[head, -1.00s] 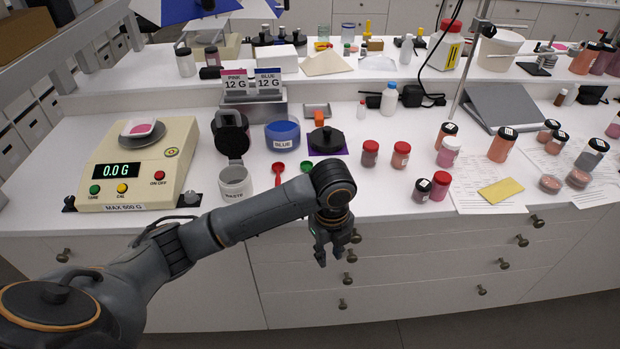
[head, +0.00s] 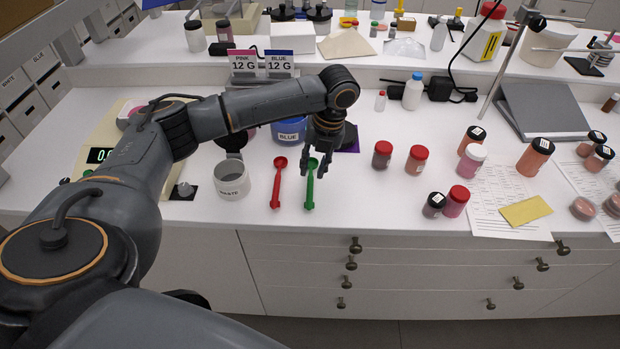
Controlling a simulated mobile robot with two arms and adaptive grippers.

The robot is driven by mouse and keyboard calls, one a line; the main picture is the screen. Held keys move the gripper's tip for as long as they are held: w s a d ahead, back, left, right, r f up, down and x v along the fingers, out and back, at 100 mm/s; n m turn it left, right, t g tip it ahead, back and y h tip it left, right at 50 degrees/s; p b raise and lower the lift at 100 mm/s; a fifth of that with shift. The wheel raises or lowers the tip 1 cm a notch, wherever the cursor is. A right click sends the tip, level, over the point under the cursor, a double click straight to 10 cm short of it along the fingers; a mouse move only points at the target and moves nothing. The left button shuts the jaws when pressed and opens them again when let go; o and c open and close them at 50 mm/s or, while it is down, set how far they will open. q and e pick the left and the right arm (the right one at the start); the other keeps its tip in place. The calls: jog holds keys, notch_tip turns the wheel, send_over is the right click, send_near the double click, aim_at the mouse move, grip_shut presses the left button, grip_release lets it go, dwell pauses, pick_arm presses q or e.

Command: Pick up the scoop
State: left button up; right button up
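Two scoops lie side by side on the white counter in the head view: a red scoop (head: 277,184) and a green scoop (head: 310,188), both with handles toward the front edge. My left gripper (head: 315,172) hangs over the bowl end of the green scoop, fingers pointing down. The fingers look apart, with the upper part of the green scoop between or just below them. I cannot tell whether they touch it. The red scoop lies clear to the left of the gripper. My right gripper does not show.
The waste cup (head: 232,180) stands left of the scoops. The blue jar (head: 289,131) is behind them, partly hidden by my arm. Red-lidded jars (head: 382,154) stand to the right. The scale (head: 98,150) is mostly covered by my arm. The counter's front strip is clear.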

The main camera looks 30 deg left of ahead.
aim_at(311, 183)
pick_arm(q)
jog(key=f, duration=0.1)
jog(key=f+p, duration=0.1)
jog(key=f, duration=0.1)
jog(key=shift+w+a+f, duration=0.15)
jog(key=shift+w+a, duration=0.05)
jog(key=shift+w, duration=0.05)
jog(key=shift+a+f+p, duration=0.2)
jog(key=shift+f+p, duration=0.25)
jog(key=shift+f, duration=0.75)
jog(key=shift+a+f, duration=0.1)
jog(key=shift+f, duration=0.35)
jog(key=shift+c, duration=0.3)
grip_shut()
jog(key=shift+r, duration=0.15)
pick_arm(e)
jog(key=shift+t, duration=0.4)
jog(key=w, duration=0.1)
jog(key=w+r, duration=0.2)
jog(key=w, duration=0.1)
